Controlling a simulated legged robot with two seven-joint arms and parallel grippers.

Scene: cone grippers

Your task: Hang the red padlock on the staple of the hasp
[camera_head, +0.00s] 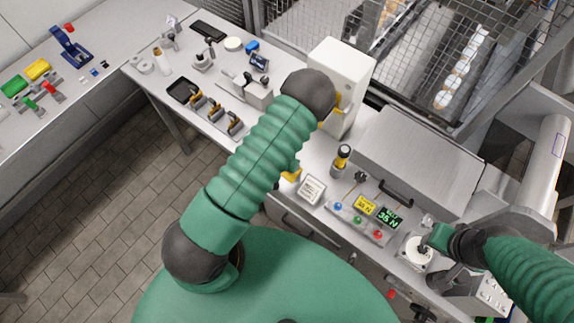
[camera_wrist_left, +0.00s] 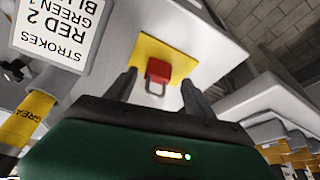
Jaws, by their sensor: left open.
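The red padlock (camera_wrist_left: 158,70) shows in the left wrist view on a yellow patch (camera_wrist_left: 178,60), its grey shackle toward my gripper. My left gripper (camera_wrist_left: 159,84) is open, with one dark finger on each side of the padlock. I cannot tell whether the fingers touch it. In the head view my left arm hides the padlock and this gripper. My right gripper (camera_head: 432,243) is by a white round device at the lower right; its fingers are not clear. I cannot make out the hasp or its staple.
A panel with coloured buttons (camera_head: 358,219) and a tall white box (camera_head: 341,75) are on the bench.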

